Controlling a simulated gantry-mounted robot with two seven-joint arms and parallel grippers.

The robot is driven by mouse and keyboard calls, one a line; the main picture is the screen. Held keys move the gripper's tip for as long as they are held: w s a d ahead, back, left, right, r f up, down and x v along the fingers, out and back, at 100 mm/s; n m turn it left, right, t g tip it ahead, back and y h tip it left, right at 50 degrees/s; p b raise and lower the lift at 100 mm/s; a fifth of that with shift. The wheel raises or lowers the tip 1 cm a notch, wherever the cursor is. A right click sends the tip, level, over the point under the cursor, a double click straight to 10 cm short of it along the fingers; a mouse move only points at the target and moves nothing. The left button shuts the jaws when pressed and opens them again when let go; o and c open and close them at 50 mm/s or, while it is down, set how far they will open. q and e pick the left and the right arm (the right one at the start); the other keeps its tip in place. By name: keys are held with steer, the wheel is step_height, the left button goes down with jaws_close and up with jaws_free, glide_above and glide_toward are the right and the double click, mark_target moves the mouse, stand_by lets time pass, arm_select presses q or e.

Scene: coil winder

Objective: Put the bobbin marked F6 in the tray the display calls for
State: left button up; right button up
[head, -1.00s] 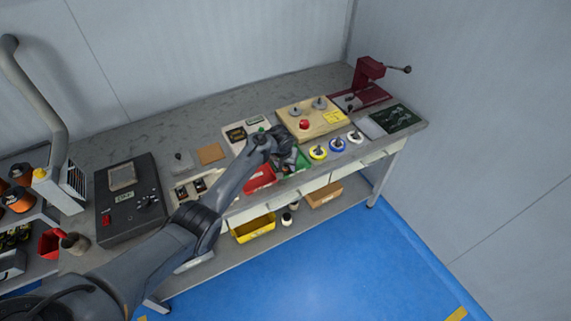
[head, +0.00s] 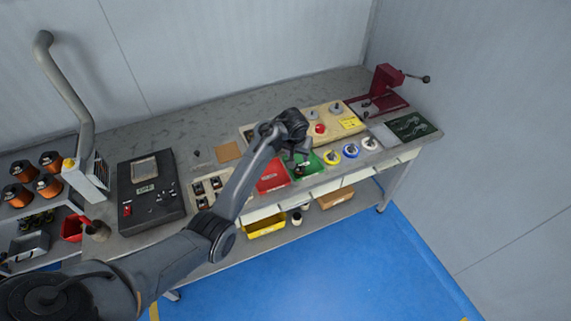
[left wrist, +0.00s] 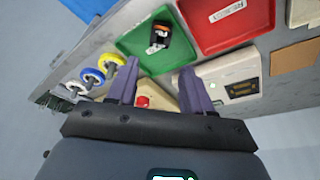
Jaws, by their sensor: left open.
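A small dark bobbin with an orange-and-white part (left wrist: 161,33) lies in the green tray (left wrist: 130,42) in the left wrist view; a white tag is beside it, and I cannot read any mark. The green tray also shows in the head view (head: 314,169). The red tray (head: 271,178) is next to it, on its left. My left gripper (left wrist: 158,84) is open and empty, above the bench and apart from the bobbin; in the head view it is behind the green tray's front edge (head: 300,150). A beige unit with a dark display (left wrist: 240,88) shows; its text is unreadable.
Yellow, blue and white rings (head: 351,151) stand right of the green tray. A holder with several small bobbins (head: 201,203) and a black control box (head: 149,191) are to the left. A yellow bin (head: 266,226) is below.

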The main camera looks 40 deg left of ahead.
arm_select(q)
steer(key=s+d+f+m, duration=0.2)
steer(key=s+d+f, duration=0.25)
steer(key=s, duration=0.45)
steer(key=s+d+f+m, duration=0.2)
steer(key=s+d+f, duration=0.25)
steer(key=s, duration=0.55)
steer(key=s+d+r+m, duration=0.1)
steer(key=s+d+r, duration=0.1)
steer(key=s+d, duration=0.3)
steer(key=s+d+r+m+h, duration=0.1)
steer(key=s+d, duration=0.4)
steer(key=s, duration=0.8)
steer(key=shift+r, duration=0.9)
steer(key=shift+d+r, duration=0.1)
step_height(320, 180, up, 26)
steer(key=p, duration=2.6)
